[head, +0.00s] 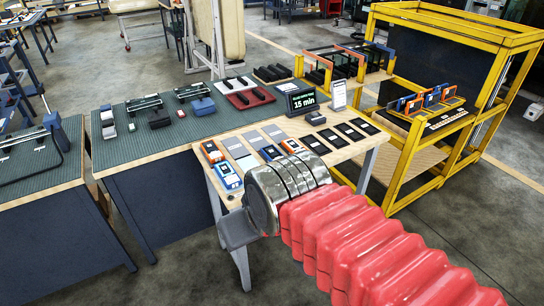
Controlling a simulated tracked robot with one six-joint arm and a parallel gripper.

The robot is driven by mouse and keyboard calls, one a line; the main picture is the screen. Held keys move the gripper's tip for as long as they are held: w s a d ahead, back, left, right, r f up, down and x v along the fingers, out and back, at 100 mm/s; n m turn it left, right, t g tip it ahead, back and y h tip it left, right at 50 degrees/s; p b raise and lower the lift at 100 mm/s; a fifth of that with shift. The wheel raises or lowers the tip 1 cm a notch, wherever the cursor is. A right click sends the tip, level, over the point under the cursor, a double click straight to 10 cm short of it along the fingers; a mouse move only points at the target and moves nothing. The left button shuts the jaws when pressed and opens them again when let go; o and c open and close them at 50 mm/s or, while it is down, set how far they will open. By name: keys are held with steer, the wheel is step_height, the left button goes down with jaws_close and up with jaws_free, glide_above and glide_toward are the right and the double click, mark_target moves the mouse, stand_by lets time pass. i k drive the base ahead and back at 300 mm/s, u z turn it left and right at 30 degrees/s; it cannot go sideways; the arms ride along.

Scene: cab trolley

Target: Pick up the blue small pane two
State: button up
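Small blue and orange framed panes (430,98) stand upright in a row in a rack on the yellow trolley (405,150) at the right. I cannot tell which blue one is pane two. A blue-and-white piece (227,178) and a dark blue piece (270,153) lie on the wooden table among orange ones; I cannot tell whether these are panes. My arm, with red bellows and a metal cuff, reaches in from the lower right. A grey part at its end, likely my gripper (238,231), shows at the table's front edge. Its fingers cannot be made out, and no held thing shows.
Grey and black flat plates (335,138) lie in rows on the wooden table. A display reading 15 min (302,101) stands at its back. Larger orange and blue frames (350,58) stand behind. A green-topped bench (130,155) adjoins at left. Floor is open at lower left and right.

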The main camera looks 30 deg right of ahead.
mark_target(270, 152)
steer(key=u, duration=0.05)
steer(key=i, duration=0.95)
steer(key=z, duration=0.1)
